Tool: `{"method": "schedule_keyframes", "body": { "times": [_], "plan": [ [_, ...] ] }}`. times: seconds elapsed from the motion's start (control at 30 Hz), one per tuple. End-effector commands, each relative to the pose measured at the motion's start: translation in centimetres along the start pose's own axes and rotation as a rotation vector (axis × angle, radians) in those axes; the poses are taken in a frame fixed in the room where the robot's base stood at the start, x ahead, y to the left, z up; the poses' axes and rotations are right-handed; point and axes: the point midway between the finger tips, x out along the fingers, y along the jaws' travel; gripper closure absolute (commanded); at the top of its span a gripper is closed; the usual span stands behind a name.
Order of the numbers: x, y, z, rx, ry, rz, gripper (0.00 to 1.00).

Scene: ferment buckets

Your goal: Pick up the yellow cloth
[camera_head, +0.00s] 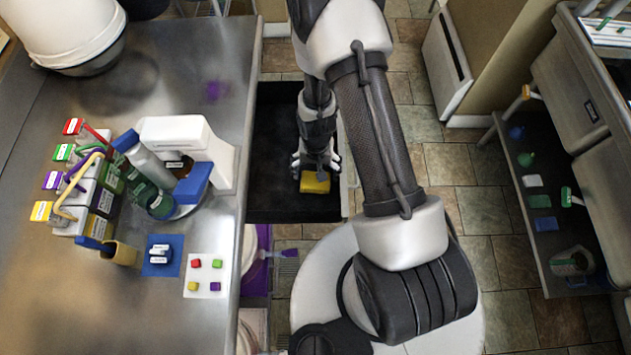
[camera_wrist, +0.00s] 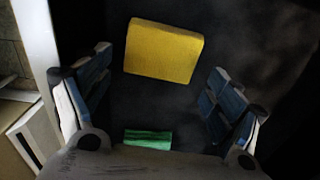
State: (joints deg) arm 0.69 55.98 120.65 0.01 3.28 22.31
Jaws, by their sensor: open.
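The yellow cloth (camera_head: 315,182) is a folded yellow block lying on a black surface beside the steel bench. In the wrist view the cloth (camera_wrist: 164,50) is in the upper middle, slightly tilted. My gripper (camera_head: 316,160) is right by the cloth in the head view and hides part of it. In the wrist view my gripper (camera_wrist: 155,95) is open, its two blue-padded fingers apart. The cloth appears beyond the gap between them and shows no contact with either finger.
A green block (camera_wrist: 148,139) lies between the finger bases in the wrist view. The black surface (camera_head: 270,200) has a pale edge at its right. The steel bench (camera_head: 220,110) stands left, with a white device (camera_head: 185,135) near its edge. A shelf unit (camera_head: 560,250) stands right.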

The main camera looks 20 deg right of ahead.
Motion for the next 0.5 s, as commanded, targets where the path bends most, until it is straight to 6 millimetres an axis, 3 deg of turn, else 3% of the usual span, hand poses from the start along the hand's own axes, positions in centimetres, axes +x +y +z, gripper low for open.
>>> {"method": "schedule_keyframes", "body": {
  "times": [0.2,0.5],
  "plan": [
    [3.6,-0.1,0.1,0.0,-0.003,0.001,0.15],
    [3.8,-0.1,0.1,0.0,-0.001,0.0,0.18]
  ]
}}
